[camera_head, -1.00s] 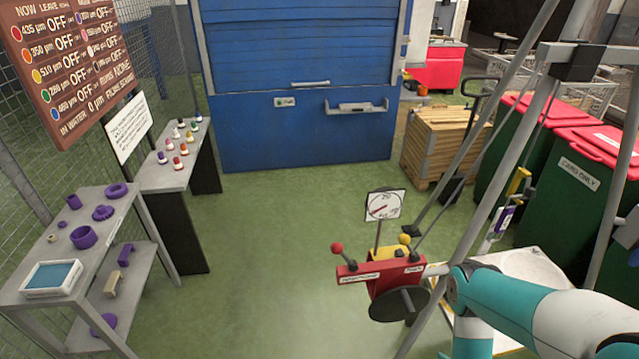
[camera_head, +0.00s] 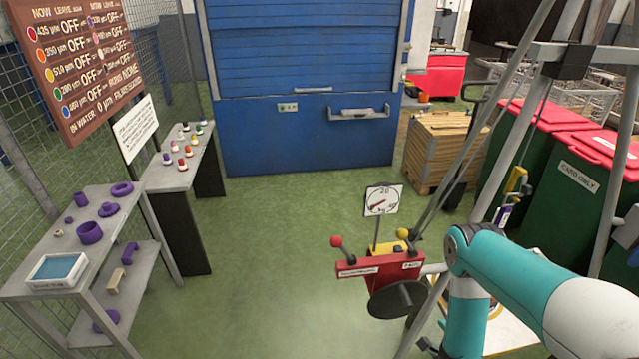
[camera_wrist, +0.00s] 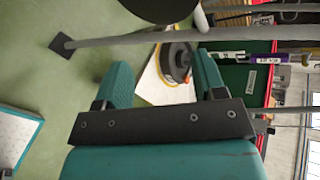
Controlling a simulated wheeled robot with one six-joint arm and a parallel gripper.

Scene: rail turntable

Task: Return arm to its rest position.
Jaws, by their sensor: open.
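My teal and white arm (camera_head: 520,275) reaches in from the lower right of the head view. Its elbow is raised and the forearm (camera_head: 465,320) hangs down past the bottom edge. In the wrist view my gripper (camera_wrist: 162,72) shows two teal fingers spread wide apart, with nothing between them but the background. Beyond the fingers lie a white board (camera_wrist: 165,92) and a dark round part with a yellow rim (camera_wrist: 177,62). The gripper looks empty and apart from them.
A red lever box (camera_head: 380,264) with a dial and dark disc stands left of my arm, beside grey frame poles (camera_head: 505,150). Green bins (camera_head: 570,165) stand behind at right. Shelves (camera_head: 50,285) of purple parts are at left. The green floor (camera_head: 270,260) between is clear.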

